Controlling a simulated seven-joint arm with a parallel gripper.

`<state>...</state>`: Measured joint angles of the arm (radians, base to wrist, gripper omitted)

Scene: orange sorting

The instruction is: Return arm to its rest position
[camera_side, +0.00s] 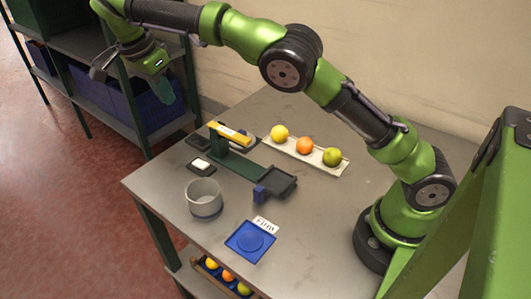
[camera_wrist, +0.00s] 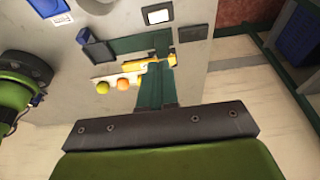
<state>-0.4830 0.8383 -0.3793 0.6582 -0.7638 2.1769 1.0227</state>
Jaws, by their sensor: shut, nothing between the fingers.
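My gripper (camera_side: 165,97) is raised at the upper left in the side view, beyond the table's left edge and clear of everything. Its teal fingers are together and empty; they also show in the wrist view (camera_wrist: 157,88). A yellow fruit (camera_side: 279,133), an orange (camera_side: 304,145) and a green fruit (camera_side: 331,156) sit in a row on a pale tray (camera_side: 268,148). In the wrist view the green fruit (camera_wrist: 103,87) and orange (camera_wrist: 123,84) show clearly.
On the table (camera_side: 310,225) stand a balance with a yellow beam (camera_side: 230,133), a grey cup (camera_side: 205,195), a blue dish (camera_side: 250,241) and a label (camera_side: 264,225). Shelves with blue bins (camera_side: 157,109) stand behind my gripper. Fruit (camera_side: 228,275) lies in a crate below the table.

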